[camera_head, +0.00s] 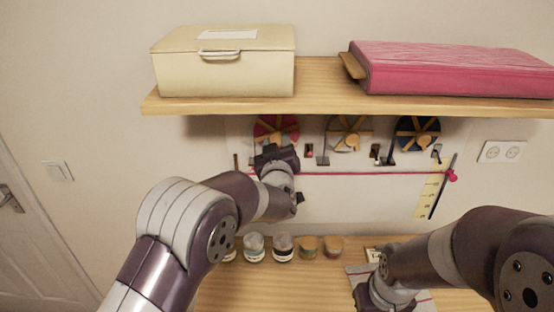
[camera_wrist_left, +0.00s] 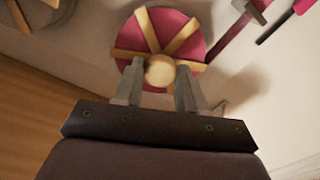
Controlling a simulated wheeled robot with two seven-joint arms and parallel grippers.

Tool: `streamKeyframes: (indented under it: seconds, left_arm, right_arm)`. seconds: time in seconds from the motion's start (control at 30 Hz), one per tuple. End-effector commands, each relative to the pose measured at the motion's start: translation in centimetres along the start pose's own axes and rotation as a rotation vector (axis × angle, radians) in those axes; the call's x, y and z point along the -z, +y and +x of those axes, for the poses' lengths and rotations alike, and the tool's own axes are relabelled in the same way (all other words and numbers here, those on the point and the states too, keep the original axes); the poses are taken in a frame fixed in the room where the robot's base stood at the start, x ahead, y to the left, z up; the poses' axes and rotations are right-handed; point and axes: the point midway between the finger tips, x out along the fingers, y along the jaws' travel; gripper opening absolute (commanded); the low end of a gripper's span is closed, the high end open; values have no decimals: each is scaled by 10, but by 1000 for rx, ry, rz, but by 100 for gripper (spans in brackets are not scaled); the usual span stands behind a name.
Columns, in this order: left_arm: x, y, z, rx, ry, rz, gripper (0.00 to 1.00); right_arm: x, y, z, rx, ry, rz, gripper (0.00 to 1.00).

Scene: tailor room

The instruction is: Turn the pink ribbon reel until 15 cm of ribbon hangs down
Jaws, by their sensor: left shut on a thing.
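The pink ribbon reel (camera_head: 277,128) is on the wall board under the shelf, at the left of a row of reels. It has wooden spokes and a round wooden knob. In the left wrist view the reel (camera_wrist_left: 184,38) faces me, and my left gripper (camera_wrist_left: 160,75) is shut on its knob (camera_wrist_left: 160,71). In the head view my left gripper (camera_head: 275,152) covers the reel's lower part. Pink ribbon (camera_head: 370,173) runs right across the board to a pink end (camera_head: 452,176) by a yellow measuring scale (camera_head: 427,194). My right gripper (camera_head: 385,297) is low over the table, its fingers hidden.
The wooden shelf (camera_head: 320,101) overhangs the reels, bearing a cream box (camera_head: 222,72) and pink fabric (camera_head: 450,70). Several jars (camera_head: 283,247) stand on the table below.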

Motion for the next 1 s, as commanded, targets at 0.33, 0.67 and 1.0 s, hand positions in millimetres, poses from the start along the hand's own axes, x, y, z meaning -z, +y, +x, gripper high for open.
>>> streamKeyframes:
  seconds: [0.33, 0.67, 1.0]
  left_arm:
    - [-7, -3, 0, -1, 4, -328, 10]
    - [-6, -3, 0, -1, 2, -641, 10]
    - [-5, -2, 0, -1, 1, -963, 10]
  right_arm:
    - [-8, 0, 70, 0, 0, 0, 0]
    - [-14, 0, 115, 0, 0, 0, 0]
    - [-18, 0, 151, 0, 0, 0, 0]
